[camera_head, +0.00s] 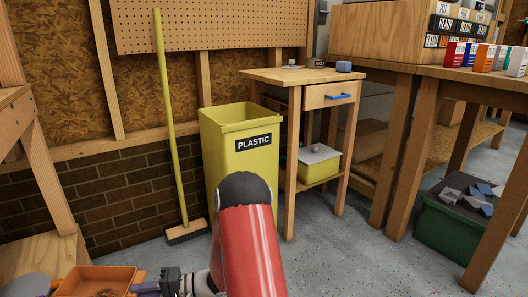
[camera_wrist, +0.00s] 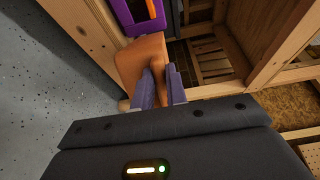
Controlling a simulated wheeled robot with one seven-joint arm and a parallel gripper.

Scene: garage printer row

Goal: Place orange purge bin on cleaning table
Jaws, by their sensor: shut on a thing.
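The orange purge bin (camera_head: 88,272) is an open-topped box at the bottom left of the head view, with dark reddish bits inside. It also shows in the wrist view (camera_wrist: 135,60). My gripper (camera_head: 143,288) comes in from the right and is shut on the bin's right wall. Its purple fingers also meet at the bin in the wrist view (camera_wrist: 160,86). Whether the bin rests on something is hidden. A small wooden table (camera_head: 270,77) with a blue-handled drawer stands at the middle back; a larger wooden table (camera_head: 440,71) is at the right. No label shows which is the cleaning table.
A yellow PLASTIC bin (camera_head: 232,165) and a broom (camera_head: 168,130) stand left of the small table. A green crate (camera_head: 455,230) is under the right table. Grey floor (camera_head: 345,255) lies open in front.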

